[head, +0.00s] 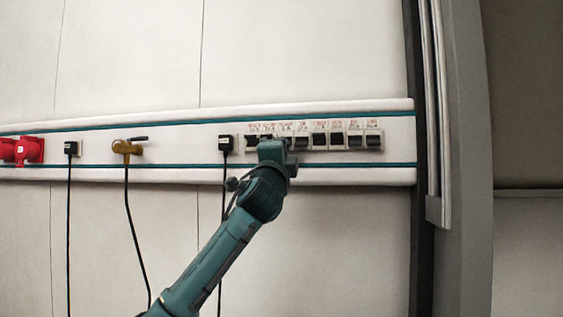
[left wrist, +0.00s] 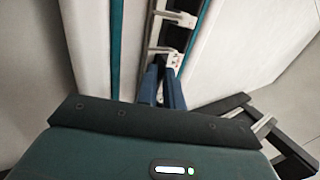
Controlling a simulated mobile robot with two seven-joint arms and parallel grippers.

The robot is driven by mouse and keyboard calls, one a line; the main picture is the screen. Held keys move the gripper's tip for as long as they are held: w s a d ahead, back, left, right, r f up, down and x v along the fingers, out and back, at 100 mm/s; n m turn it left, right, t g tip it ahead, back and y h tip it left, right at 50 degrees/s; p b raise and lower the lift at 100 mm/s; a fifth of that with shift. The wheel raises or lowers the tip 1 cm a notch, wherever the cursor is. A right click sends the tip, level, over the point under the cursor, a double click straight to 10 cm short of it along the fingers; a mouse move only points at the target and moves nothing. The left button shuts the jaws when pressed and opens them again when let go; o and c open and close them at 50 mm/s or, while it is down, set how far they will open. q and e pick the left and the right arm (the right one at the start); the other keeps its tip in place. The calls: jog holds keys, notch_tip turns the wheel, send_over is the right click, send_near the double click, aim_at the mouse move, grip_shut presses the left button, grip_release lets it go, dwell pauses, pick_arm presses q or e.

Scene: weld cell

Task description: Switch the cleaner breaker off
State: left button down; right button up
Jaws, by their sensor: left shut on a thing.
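A row of several small breakers (head: 336,138) with dark levers and red-lettered labels sits on the white wall rail. The labels are too small to read, so I cannot tell which breaker is the cleaner one. My left gripper (head: 270,140) is at the left part of the row, and its wrist hides the lower parts of breakers there. In the left wrist view its two blue fingers (left wrist: 161,88) are close together on a breaker lever, mostly hidden between them. Other breakers (left wrist: 165,50) show just beyond the fingers. My right gripper is in neither view.
A black plug (head: 226,143) with a hanging cable is just left of the breakers. Farther left are a yellow fitting (head: 127,147), another black plug (head: 71,149) and red sockets (head: 29,150). A grey post (head: 465,160) stands at the right.

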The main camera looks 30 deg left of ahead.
pick_arm(q)
jog(key=shift+f+t+y+b, duration=0.1)
jog(key=shift+t+y+b, duration=0.3)
jog(key=shift+t+b, duration=0.25)
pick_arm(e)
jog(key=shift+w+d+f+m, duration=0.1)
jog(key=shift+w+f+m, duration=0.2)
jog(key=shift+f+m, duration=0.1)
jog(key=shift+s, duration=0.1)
pick_arm(q)
jog(key=c, duration=1.5)
grip_release()
jog(key=shift+w, duration=0.1)
